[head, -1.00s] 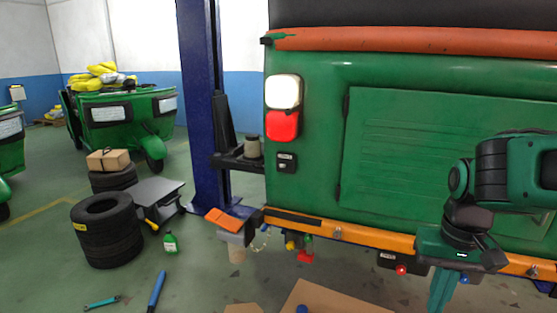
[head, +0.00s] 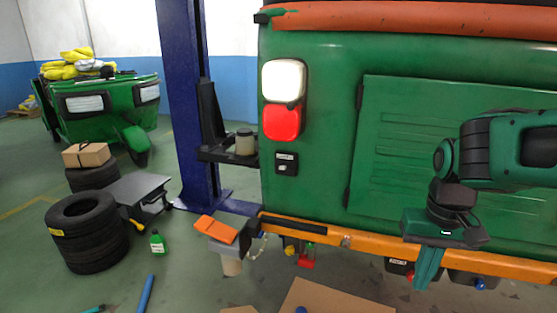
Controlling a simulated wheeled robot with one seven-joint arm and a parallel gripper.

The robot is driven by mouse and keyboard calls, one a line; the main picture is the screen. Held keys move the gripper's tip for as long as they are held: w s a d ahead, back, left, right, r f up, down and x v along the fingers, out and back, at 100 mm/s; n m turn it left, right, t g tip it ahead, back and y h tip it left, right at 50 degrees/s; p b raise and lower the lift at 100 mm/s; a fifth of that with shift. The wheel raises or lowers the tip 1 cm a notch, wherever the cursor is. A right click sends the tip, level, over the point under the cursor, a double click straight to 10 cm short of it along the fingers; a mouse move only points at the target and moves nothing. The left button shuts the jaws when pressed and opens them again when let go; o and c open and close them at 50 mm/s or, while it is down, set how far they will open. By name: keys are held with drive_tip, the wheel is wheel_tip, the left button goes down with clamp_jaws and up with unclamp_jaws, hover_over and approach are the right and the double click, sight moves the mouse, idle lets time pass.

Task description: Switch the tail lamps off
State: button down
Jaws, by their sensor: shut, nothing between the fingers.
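The green rickshaw's rear panel (head: 330,150) fills the right of the head view. Its tail lamp (head: 282,122) is a bright red lens, with a white lens (head: 283,81) above it. Just below sits a small black switch box (head: 286,163) with a pale label and a small rocker; the rocker's position is too small to tell. My gripper (head: 427,278) points down in front of the orange bumper, to the right of and lower than the switch box. Its fingers are together and empty. My arm hides part of the rear panel at the right.
A blue lift post (head: 187,100) with a black arm holding a can (head: 245,142) stands left of the rickshaw. The orange bumper (head: 380,253) juts out below the panel. Cardboard (head: 335,298) lies on the floor. Tyres (head: 88,232) and a green bottle (head: 157,242) are at left.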

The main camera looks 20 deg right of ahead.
drive_tip(key=w+d+r+t+h, duration=0.1)
drive_tip(key=w+r+h, duration=0.25)
drive_tip(key=w, duration=0.55)
drive_tip(key=t+h, duration=0.3)
drive_tip(key=t, duration=0.5)
approach(283, 168)
wheel_tip(283, 168, up, 3)
drive_tip(key=shift+s+a+r+m, duration=0.1)
drive_tip(key=shift+s+a+m, duration=0.15)
drive_tip(key=shift+a+m, duration=0.2)
drive_tip(key=x, duration=1)
drive_tip(key=shift+d, duration=0.1)
